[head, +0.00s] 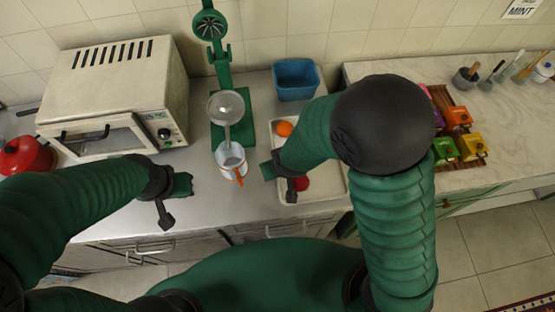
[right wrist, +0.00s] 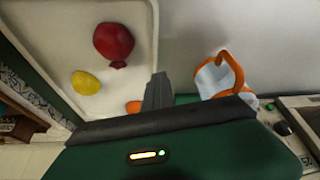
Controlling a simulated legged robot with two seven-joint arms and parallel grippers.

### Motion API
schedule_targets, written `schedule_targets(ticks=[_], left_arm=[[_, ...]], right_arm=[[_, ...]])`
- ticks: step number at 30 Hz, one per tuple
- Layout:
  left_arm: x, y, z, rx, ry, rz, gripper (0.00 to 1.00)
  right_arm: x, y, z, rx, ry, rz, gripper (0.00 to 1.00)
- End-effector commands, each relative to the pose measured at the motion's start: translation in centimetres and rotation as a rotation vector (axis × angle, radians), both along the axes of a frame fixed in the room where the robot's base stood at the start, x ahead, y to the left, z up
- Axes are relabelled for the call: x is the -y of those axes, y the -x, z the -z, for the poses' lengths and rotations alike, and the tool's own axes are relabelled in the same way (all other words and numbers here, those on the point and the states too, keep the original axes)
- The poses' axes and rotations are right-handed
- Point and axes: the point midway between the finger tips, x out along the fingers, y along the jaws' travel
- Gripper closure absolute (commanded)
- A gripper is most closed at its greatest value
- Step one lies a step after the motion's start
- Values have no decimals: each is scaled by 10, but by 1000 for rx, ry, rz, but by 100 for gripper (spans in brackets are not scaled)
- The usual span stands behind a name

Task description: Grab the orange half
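The orange fruit (head: 284,128) lies near the back left of the white tray (head: 333,186); I cannot tell if it is a half. In the right wrist view only part of an orange piece (right wrist: 133,107) shows, beside my dark finger. My right gripper (head: 268,172) is over the tray's left edge, in front of the orange and apart from it. Its finger (right wrist: 158,92) points toward the tray area, with nothing seen held; its opening is unclear. My left gripper (head: 182,186) is above the counter, left of the mug, with nothing seen in it.
A red fruit (right wrist: 114,42) and a yellow fruit (right wrist: 86,82) lie in the tray. A white mug with an orange handle (head: 230,158) stands left of it, under the green juicer press (head: 222,68). A blue container (head: 296,78) stands behind. A toaster oven (head: 115,90) is left.

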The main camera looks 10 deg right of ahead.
Motion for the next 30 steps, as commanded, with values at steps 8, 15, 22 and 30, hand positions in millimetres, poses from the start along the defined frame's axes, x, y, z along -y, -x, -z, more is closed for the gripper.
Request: schedule_targets(ticks=[8, 15, 22, 30], left_arm=[[0, 0, 0, 0, 0, 0, 100], [0, 0, 0, 0, 0, 0, 100], [0, 0, 0, 0, 0, 0, 100], [0, 0, -1, 0, 0, 0, 100]], right_arm=[[-1, -1, 0, 0, 0, -1, 78], [-1, -1, 0, 0, 0, -1, 47], [-1, -1, 0, 0, 0, -1, 20], [-1, -1, -1, 1, 0, -1, 20]])
